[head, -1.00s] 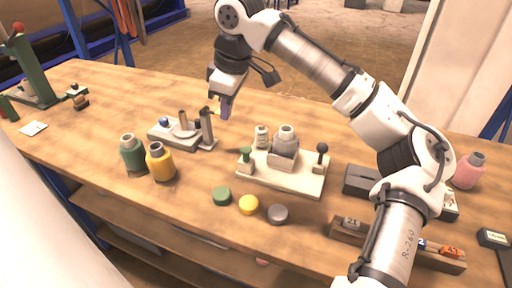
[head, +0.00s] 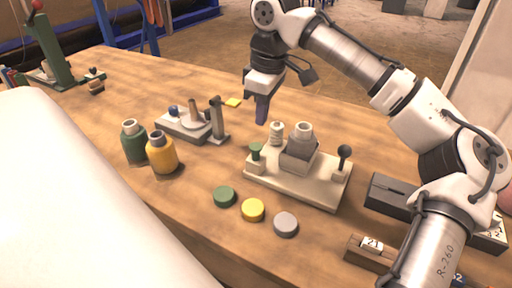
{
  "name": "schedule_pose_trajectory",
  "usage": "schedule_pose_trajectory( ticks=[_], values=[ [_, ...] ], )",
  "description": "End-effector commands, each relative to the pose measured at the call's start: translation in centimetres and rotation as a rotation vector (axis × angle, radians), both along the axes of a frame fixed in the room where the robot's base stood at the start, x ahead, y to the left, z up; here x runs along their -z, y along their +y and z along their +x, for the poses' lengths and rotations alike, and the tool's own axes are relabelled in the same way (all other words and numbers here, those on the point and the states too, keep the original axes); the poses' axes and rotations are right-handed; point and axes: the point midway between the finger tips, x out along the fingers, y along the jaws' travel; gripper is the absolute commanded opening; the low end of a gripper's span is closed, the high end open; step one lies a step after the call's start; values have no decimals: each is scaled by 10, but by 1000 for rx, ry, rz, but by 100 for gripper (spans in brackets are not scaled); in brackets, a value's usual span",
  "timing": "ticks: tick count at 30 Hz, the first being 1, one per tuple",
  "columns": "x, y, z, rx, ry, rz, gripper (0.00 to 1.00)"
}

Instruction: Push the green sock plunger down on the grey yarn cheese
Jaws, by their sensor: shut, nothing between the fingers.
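A green-topped plunger (head: 256,151) stands upright at the left end of a cream base plate (head: 312,190). A grey block (head: 299,153) with a pale tube rising from it sits mid-plate. A flat grey disc (head: 285,224) lies on the bench in front; I cannot tell for sure which grey thing is the yarn cheese. My gripper (head: 262,115) is shut and empty, pointing down, behind and above the plunger and apart from it.
A white spool (head: 277,134) and a black-knobbed lever (head: 343,158) stand on the plate. Green (head: 133,142) and yellow (head: 162,153) bottle-shaped items, a grey fixture (head: 190,124), and green (head: 224,196) and yellow (head: 252,209) discs stand around. A dark box (head: 391,196) is at right.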

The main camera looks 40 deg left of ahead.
Motion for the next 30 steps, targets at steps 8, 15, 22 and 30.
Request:
schedule_pose_trajectory(
  ticks=[8, 15, 22, 30],
  values=[
    [39, 3, -1, 2, -2, 0, 0],
    [59, 5, -2, 1, -2, 1, 0],
    [64, 6, -2, 0, 0, 1, 0],
    [63, 6, -2, 0, 0, 1, 0]
  ],
)
